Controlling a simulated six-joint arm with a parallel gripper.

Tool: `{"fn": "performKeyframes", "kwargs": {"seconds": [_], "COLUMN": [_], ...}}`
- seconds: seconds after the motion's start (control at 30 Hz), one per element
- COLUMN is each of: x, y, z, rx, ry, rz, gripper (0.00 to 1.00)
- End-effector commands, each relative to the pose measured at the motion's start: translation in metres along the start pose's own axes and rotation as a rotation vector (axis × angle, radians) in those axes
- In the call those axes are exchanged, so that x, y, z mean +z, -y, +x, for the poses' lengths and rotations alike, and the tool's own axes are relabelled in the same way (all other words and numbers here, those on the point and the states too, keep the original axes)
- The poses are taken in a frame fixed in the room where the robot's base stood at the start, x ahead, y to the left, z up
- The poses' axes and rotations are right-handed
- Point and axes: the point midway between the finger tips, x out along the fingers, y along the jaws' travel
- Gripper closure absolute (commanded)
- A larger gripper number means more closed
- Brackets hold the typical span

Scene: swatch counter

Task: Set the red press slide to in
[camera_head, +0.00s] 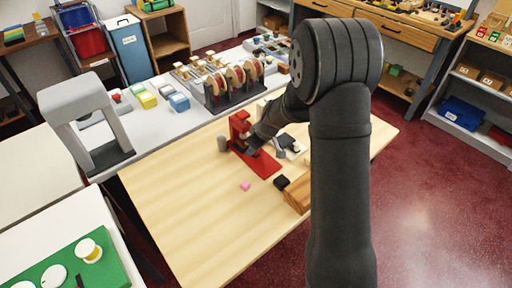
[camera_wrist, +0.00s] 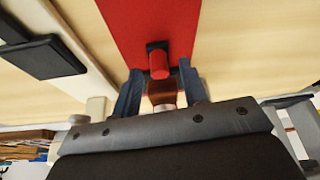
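The red press stands on the wooden table in the head view, with an upright red body (camera_head: 239,126) and a long red base plate (camera_head: 263,163). My gripper (camera_head: 252,145) is at the press, and my arm partly covers it. In the wrist view a red surface of the press (camera_wrist: 150,22) carries a red cylindrical knob (camera_wrist: 159,65) on a small black block. My gripper (camera_wrist: 160,72) is open, with one finger on each side of the knob; contact cannot be told. A brown part (camera_wrist: 163,92) shows between the fingers. The slide's setting cannot be read.
A rack of reels (camera_head: 236,82) is behind. The table's front left is clear.

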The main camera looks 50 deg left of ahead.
Motion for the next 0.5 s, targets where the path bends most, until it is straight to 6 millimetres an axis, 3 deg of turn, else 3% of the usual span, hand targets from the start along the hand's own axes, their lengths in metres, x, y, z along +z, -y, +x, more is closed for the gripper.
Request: {"fn": "performKeyframes", "kwargs": {"seconds": [0.27, 0.5], "x": [0.0, 0.0], "y": [0.0, -0.001], "z": [-0.014, -0.059], "rx": [0.0, 0.003], "ry": [-0.001, -0.002], "rz": [0.0, 0.001], "gripper": [0.6, 0.6]}}
